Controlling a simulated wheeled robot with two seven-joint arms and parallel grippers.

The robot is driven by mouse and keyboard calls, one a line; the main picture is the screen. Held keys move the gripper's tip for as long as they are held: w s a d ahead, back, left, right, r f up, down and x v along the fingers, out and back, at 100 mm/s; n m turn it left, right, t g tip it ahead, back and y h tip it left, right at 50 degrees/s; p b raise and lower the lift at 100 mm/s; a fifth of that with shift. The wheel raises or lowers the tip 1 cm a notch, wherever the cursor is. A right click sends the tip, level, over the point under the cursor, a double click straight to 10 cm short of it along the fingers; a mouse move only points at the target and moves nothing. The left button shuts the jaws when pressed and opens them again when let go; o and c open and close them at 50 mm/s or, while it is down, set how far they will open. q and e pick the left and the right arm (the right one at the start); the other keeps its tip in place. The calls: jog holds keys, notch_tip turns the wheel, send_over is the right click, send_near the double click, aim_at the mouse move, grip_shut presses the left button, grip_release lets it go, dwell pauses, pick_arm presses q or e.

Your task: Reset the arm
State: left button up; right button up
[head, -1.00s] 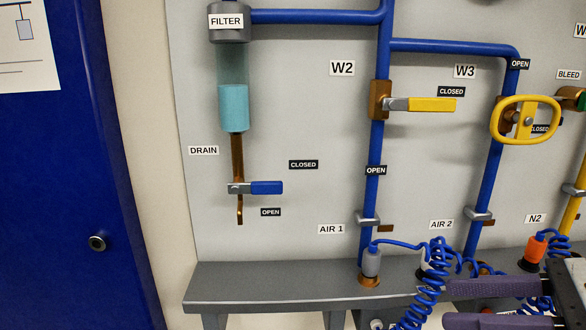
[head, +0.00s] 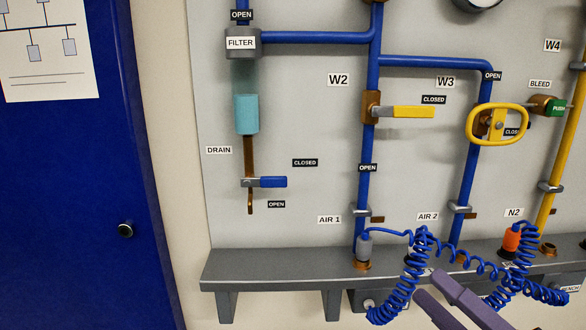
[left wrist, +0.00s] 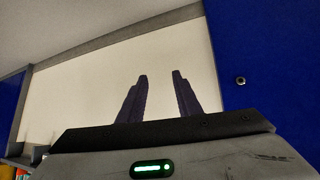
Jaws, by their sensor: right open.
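My right gripper (head: 428,283) is low at the right of the head view, its two purple fingers apart and pointing up-left. It is in front of the grey ledge and the blue coiled hoses, with nothing visible between the fingers. My left gripper (left wrist: 160,76) shows only in the left wrist view. Its two dark fingers stand apart and empty against a pale wall. The left arm is not in the head view.
A grey panel carries blue pipes, a filter (head: 243,43), the W2 yellow lever (head: 412,112) and a yellow oval handle (head: 496,107). Blue coiled hoses (head: 398,285) hang over the ledge (head: 290,270). A blue door (head: 75,200) stands at left. Pale wall lies between.

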notch_tip(320, 180, down, 12)
jog(key=d+m+t+h+p, duration=0.1)
jog(key=d+m+t+h, duration=0.15)
jog(key=m+h, duration=0.95)
jog(key=s+a+f+m+g, duration=0.2)
jog(key=s+f+m, duration=0.3)
jog(key=f, duration=0.3)
jog(key=s+a+f+m+g, duration=0.3)
jog(key=s+f+m+g, duration=0.2)
jog(key=f, duration=0.3)
jog(key=s+a+f+m+g+p, duration=0.1)
jog(key=s+a+f+m+g, duration=0.2)
jog(key=s+f, duration=0.3)
notch_tip(320, 180, down, 3)
jog(key=shift+s+a+r+m, duration=0.15)
jog(key=shift+s+m, duration=0.1)
jog(key=shift+m, duration=0.65)
jog(key=shift+g, duration=0.25)
